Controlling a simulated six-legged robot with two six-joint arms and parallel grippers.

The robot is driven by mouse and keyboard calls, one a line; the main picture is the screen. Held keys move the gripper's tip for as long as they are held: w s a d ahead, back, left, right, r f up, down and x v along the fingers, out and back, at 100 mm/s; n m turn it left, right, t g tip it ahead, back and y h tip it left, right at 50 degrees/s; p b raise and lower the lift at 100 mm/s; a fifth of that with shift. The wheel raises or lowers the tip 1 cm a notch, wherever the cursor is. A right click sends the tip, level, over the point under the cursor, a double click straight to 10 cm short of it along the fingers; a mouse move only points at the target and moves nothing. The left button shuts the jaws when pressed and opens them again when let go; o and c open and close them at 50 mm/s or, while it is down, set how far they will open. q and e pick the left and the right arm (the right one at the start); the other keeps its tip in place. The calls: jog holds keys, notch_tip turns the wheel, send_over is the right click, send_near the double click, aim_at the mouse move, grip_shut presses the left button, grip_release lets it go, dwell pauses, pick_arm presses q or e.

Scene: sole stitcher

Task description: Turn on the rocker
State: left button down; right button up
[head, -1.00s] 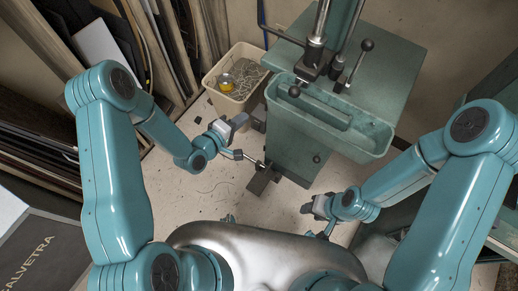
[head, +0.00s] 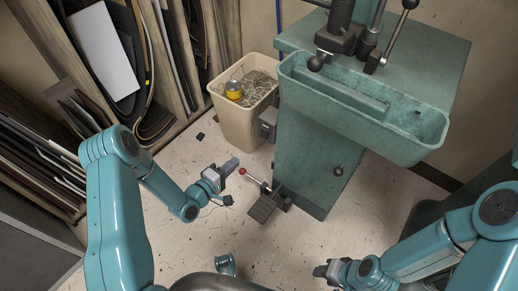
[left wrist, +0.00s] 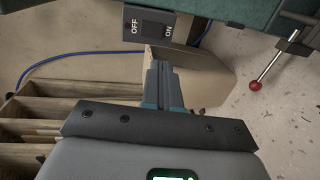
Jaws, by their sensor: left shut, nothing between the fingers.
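The switch box (left wrist: 150,24) is dark grey, with the words OFF and ON on its face. It shows at the top of the left wrist view, and the dark rocker is between the words. I cannot tell which side is pressed. In the head view the switch box (head: 267,124) is on the left side of the green machine (head: 310,150). My left gripper (head: 231,166) is shut and empty, in front of the box and apart from it. Its closed fingers (left wrist: 158,72) point toward the box in the left wrist view. My right gripper (head: 322,271) is low at right, its fingers unclear.
A beige bin (head: 238,122) with scraps and a yellow roll stands left of the machine. A pedal (head: 266,206) and a red-knobbed lever (head: 244,172) are near the machine's foot, close to my left gripper. Racks of sheets (head: 60,150) line the left. Floor between is mostly clear.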

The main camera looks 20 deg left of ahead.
pick_arm(q)
jog(key=shift+r, duration=0.1)
jog(key=b, duration=0.5)
send_near(263, 137)
jog(key=x, duration=0.7)
jog(key=shift+s, duration=0.1)
jog(key=shift+s, duration=0.1)
